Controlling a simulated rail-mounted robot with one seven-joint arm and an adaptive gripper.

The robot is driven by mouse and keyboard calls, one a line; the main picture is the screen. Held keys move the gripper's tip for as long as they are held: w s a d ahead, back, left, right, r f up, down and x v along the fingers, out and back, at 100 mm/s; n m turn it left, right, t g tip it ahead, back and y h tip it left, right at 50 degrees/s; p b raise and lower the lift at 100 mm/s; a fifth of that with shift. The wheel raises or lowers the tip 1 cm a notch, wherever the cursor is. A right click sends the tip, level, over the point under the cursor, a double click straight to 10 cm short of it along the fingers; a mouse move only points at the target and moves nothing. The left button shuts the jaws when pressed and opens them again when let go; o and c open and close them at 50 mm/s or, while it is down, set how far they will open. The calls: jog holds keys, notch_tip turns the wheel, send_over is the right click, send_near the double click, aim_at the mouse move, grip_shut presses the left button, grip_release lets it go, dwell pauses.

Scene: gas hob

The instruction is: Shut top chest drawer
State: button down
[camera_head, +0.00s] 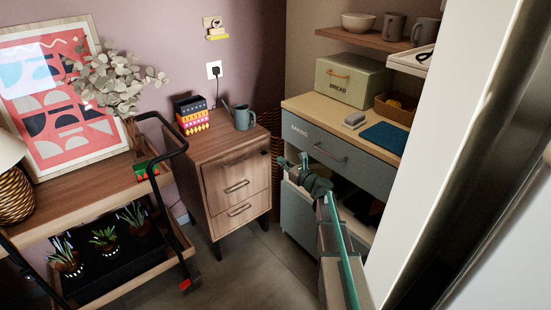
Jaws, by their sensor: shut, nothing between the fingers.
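The wooden chest (192,180) stands against the wall left of centre on dark legs. Its front shows two dark bar handles, one above the other. The upper drawer front (220,182) carries the higher handle and seems to stand out from the chest, though how far is hard to tell. My gripper (292,163) is right of the chest, in front of the grey-blue cabinet. It is shut and empty, apart from the drawer in the picture. My arm reaches up to it from the bottom edge.
The grey-blue baking cabinet (297,208) stands close to my gripper on the right. A trolley (160,208) with plants is at left. A watering can (242,117) and patterned boxes (192,114) stand on the chest. Floor (240,265) before the chest is clear.

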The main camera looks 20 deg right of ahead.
jog(key=b, duration=0.8)
send_near(251, 147)
jog(key=x, duration=0.7)
jog(key=shift+s+a+r, duration=0.1)
jog(key=shift+a+r, duration=0.05)
jog(key=shift+a, duration=0.15)
jog(key=shift+x, duration=1.2)
jog(key=shift+r, duration=0.15)
jog(key=shift+d, duration=0.1)
